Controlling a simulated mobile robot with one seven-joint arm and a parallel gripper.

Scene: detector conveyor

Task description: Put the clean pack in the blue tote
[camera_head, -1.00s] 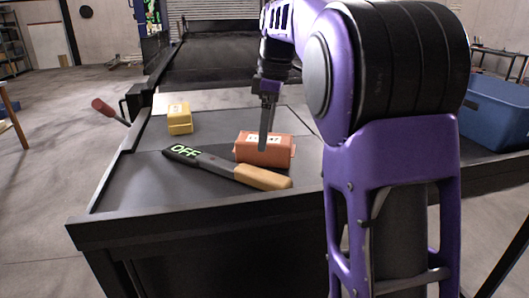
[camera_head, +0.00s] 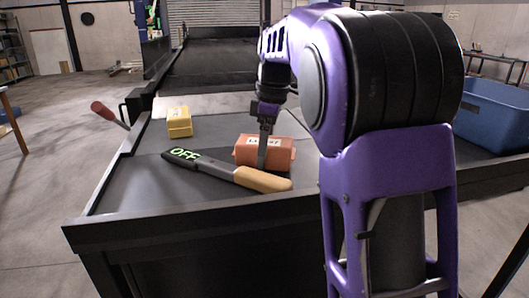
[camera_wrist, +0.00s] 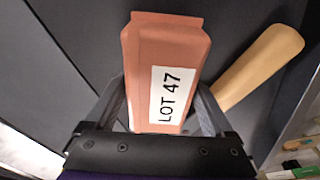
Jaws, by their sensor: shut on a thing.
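An orange-red pack (camera_head: 281,151) with a white label lies on the dark conveyor table. In the wrist view the label on this pack (camera_wrist: 153,50) reads "LOT 47". My gripper (camera_head: 263,160) points down over it, one finger on each side, shut on it; the pack still appears to rest on the table. A yellow pack (camera_head: 179,128) with a pale label stands further left on the table. The blue tote (camera_head: 492,115) is at the right, partly hidden behind my arm; its inside is barely visible.
A detector wand (camera_head: 211,167) with a tan handle (camera_head: 262,180) and a green "OFF" display lies just in front of the orange-red pack. A red-knobbed lever (camera_head: 104,110) sticks out at the table's left side. The table's front left is clear.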

